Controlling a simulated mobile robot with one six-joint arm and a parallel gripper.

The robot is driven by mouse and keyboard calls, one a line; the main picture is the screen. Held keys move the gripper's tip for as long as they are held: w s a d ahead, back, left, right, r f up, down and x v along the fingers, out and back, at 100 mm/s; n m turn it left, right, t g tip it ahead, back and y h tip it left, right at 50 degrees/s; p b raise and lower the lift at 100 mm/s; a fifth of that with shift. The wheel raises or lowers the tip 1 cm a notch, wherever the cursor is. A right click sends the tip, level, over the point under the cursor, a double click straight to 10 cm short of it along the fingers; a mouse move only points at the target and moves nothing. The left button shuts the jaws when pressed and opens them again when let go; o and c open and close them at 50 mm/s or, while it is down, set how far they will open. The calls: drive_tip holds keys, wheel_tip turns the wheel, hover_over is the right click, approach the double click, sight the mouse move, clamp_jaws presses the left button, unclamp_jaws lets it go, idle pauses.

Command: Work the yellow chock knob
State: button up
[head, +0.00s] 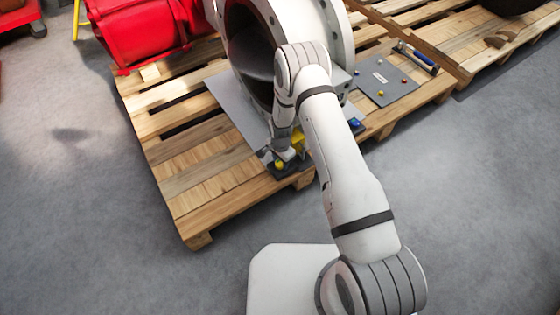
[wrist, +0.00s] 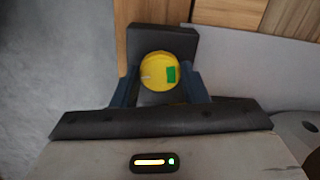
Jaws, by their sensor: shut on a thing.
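The yellow chock knob (wrist: 159,72) shows in the wrist view as a round yellow disc with a small green mark on its face. It sits on a dark block (wrist: 182,38) at the pallet's edge. My gripper (wrist: 160,84) has one dark finger on each side of the knob and is shut on it.
A large grey valve body (head: 285,30) stands on the wooden pallet (head: 200,180) just behind my gripper. A grey panel (head: 385,82) with small coloured knobs lies to the right. A red machine (head: 140,30) is at the upper left. The grey floor in front is clear.

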sight(280, 163)
idle(0.4)
drive_tip(key=o, duration=1)
wheel_tip(280, 163, up, 8)
drive_tip(key=p, duration=0.2)
drive_tip(key=shift+f+p, duration=0.1)
drive_tip(key=shift+p, duration=0.25)
